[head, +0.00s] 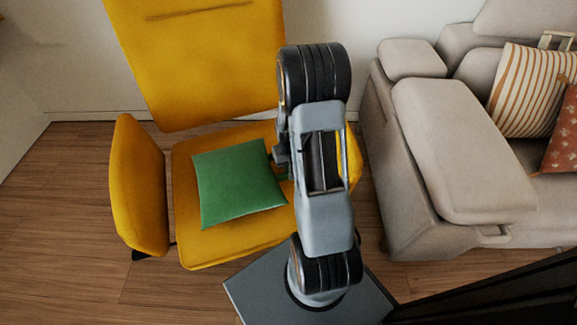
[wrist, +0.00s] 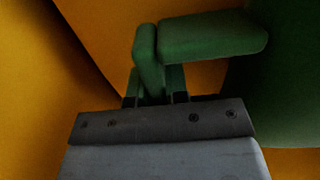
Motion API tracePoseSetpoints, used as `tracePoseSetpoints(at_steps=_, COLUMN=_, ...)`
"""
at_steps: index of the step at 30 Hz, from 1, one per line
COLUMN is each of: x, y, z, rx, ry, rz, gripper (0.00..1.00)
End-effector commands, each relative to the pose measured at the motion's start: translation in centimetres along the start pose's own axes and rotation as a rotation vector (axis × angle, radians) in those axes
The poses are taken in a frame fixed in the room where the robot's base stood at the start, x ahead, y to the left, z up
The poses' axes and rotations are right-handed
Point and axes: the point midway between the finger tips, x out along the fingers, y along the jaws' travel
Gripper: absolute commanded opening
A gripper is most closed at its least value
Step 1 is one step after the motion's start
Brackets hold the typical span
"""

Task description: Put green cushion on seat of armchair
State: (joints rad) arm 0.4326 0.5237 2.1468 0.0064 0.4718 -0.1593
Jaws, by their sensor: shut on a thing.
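The green cushion (head: 236,180) is square and lies nearly flat over the yellow seat of the armchair (head: 205,248) in the head view. I cannot tell whether its whole underside touches the seat. In the wrist view, part of the green cushion (wrist: 285,100) fills the right side. My gripper (wrist: 155,88) is shut on the cushion's edge, and green fabric shows bunched at the fingers. Yellow upholstery (wrist: 40,115) shows around it. In the head view my arm hides most of my gripper and the seat's right part.
The armchair's tall back (head: 195,60) rises behind the seat, and its left armrest (head: 138,190) stands close to the cushion. A beige sofa (head: 455,150) with a striped cushion (head: 525,90) is at the right. Wooden floor (head: 60,220) is free at the left.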

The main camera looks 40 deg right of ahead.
Motion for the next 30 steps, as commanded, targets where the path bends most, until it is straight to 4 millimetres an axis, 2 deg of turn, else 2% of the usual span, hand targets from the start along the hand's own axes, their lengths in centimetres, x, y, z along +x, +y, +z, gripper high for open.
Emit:
tracePoseSetpoints(at_steps=9, x=0.3, y=0.0, z=0.0, rx=0.000, ry=0.001, rz=0.000, gripper=0.00)
tracePoseSetpoints(at_steps=10, x=0.3, y=0.0, z=0.0, rx=0.000, ry=0.000, rz=0.000, gripper=0.16)
tracePoseSetpoints(at_steps=18, x=0.2, y=0.0, z=0.0, rx=0.000, ry=0.000, rz=0.000, gripper=0.40)
tracePoseSetpoints(at_steps=26, x=-0.1, y=0.0, z=0.0, rx=0.000, ry=0.001, rz=0.000, gripper=0.40)
tracePoseSetpoints(at_steps=30, x=-1.6, y=0.0, z=-0.1, rx=0.000, ry=0.002, rz=0.000, gripper=0.40)
